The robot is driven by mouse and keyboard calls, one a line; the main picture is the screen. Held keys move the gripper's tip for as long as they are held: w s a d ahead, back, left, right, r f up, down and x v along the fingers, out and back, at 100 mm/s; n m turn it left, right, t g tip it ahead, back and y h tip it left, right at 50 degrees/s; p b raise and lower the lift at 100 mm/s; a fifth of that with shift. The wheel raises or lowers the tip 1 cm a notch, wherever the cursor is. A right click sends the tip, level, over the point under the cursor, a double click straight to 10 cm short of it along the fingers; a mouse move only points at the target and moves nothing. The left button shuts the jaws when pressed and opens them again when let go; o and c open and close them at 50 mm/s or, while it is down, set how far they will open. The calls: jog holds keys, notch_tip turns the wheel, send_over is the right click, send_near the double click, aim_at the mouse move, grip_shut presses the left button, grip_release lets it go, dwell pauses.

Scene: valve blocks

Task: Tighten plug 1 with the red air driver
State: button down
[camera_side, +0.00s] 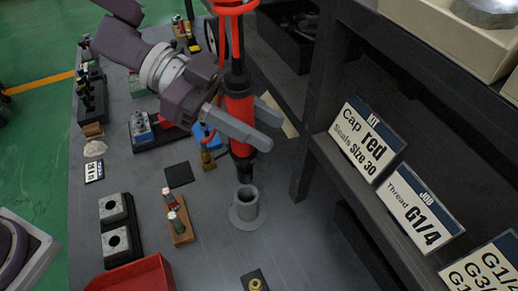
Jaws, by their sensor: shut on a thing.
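My gripper (240,125) is shut on the red air driver (239,108), which hangs upright with a red hose at its top. The driver's dark lower end is just above a grey round holder (247,207) with a flanged base; a contact between them cannot be made out. Two grey blocks with dark holes, one upper (112,208) and one lower (117,241), sit on a black base at the left. Which part is plug 1 cannot be told from this view.
A red bin (135,275) stands at the front left. A small wooden rack (180,225) and a black pad (179,174) lie between the blocks and the holder. A dark shelf with sign cards (368,138) borders the right. Several fittings stand at the back left.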

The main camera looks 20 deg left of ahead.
jog(key=r, duration=0.3)
jog(key=shift+w+a+r, duration=0.1)
jog(key=shift+a, duration=0.15)
jog(key=w+a+f+n+t+y, duration=0.1)
jog(key=w+a+n+t, duration=0.3)
jog(key=a, duration=0.9)
jog(key=w+a+f+n+t+y, duration=0.2)
jog(key=w+a, duration=0.4)
jog(key=a, duration=0.8)
jog(key=w+a+f+n+t+y, duration=0.2)
jog(key=w+a+n+t, duration=0.3)
jog(key=a, duration=0.8)
jog(key=shift+w+a+n+t+y, duration=0.4)
jog(key=shift+n+y, duration=0.1)
jog(key=shift+y, duration=0.4)
